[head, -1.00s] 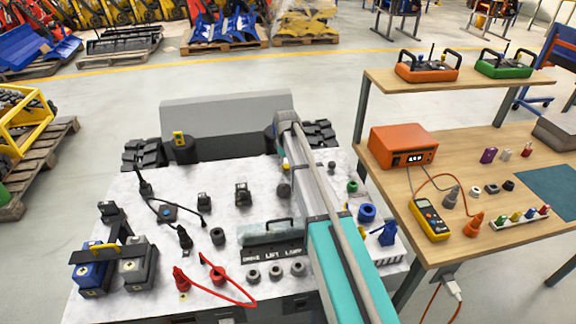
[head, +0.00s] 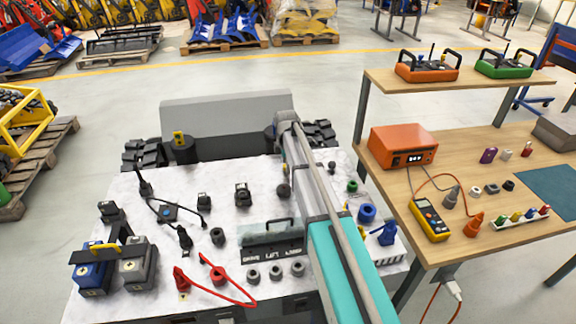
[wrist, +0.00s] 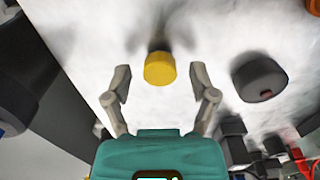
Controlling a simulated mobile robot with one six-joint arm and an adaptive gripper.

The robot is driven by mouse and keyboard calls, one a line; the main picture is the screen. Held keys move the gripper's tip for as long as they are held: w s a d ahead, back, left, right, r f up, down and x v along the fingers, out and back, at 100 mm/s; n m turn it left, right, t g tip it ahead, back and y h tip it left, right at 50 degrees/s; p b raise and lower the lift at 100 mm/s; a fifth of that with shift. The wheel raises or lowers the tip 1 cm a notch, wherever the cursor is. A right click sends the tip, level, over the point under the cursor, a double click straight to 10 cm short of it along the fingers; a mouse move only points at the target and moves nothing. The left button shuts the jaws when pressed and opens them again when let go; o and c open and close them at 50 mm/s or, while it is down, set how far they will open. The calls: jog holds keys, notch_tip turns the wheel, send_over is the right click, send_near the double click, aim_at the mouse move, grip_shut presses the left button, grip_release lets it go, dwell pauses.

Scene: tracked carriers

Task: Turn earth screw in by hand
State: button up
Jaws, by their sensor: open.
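A round yellow knob on a short dark stem, which I take for the earth screw (wrist: 160,68), stands out from the white speckled panel in the wrist view. My gripper (wrist: 159,78) is open, with one finger left and one right of the yellow knob. Gaps show between both fingers and the knob, and nothing is held. The knob's stem and its seat are blurred. In the head view my arm covers the gripper and the place where the knob stands.
A dark round knob (wrist: 259,78) stands right of the fingers in the wrist view. The carrier top (head: 150,215) holds black connectors, a red cable (head: 235,297) and blue and grey battery blocks (head: 92,275). A wooden bench (head: 450,180) with a multimeter (head: 429,220) stands at right.

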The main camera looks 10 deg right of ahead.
dwell(0.5)
jog(key=c, duration=0.9)
jog(key=m, duration=0.6)
jog(key=shift+c, duration=0.2)
jog(key=shift+m, duration=1.9)
jog(key=m, duration=0.2)
jog(key=shift+m, duration=0.3)
jog(key=m, duration=0.4)
jog(key=shift+m, duration=1.5)
jog(key=shift+m, duration=0.3)
